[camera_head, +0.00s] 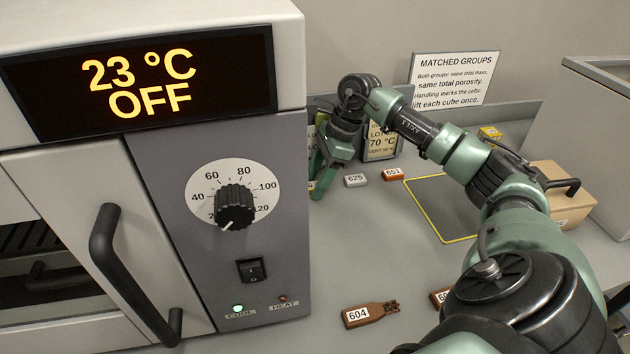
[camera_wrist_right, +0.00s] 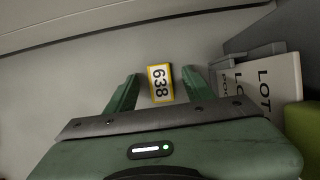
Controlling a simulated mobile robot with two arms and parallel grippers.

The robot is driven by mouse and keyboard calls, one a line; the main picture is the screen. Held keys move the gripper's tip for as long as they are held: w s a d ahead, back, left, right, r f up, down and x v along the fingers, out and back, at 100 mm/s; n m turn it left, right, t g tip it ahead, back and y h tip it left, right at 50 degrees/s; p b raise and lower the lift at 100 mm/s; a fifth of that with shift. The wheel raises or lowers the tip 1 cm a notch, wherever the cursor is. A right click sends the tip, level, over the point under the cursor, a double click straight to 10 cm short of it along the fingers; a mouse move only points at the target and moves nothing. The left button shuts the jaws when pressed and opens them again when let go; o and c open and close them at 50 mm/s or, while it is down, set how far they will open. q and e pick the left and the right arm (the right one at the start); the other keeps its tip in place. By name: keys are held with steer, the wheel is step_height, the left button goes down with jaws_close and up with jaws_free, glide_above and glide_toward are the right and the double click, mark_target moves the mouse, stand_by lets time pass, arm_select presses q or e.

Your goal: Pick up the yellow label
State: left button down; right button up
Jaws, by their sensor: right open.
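The yellow label (camera_wrist_right: 160,84), a small block with a yellow edge and a white face reading 638, shows in the right wrist view on the grey bench. It lies between the two fingers of my right gripper (camera_wrist_right: 160,88), with gaps on both sides. In the head view my right gripper (camera_head: 325,170) points down beside the oven's right edge, which hides part of that spot. My right gripper is open and holds nothing. I cannot tell the exact height of the fingertips above the bench. My left gripper is out of view.
A LOT card stand (camera_wrist_right: 265,85) stands close right of the fingers in the wrist view. The oven (camera_head: 215,180) fills the left of the head view. A white label 625 (camera_head: 355,181) and a red label 651 (camera_head: 393,174) lie nearby. A brown piece 604 (camera_head: 367,314) lies in front.

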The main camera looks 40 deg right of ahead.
steer(key=shift+r, duration=0.1)
jaws_close()
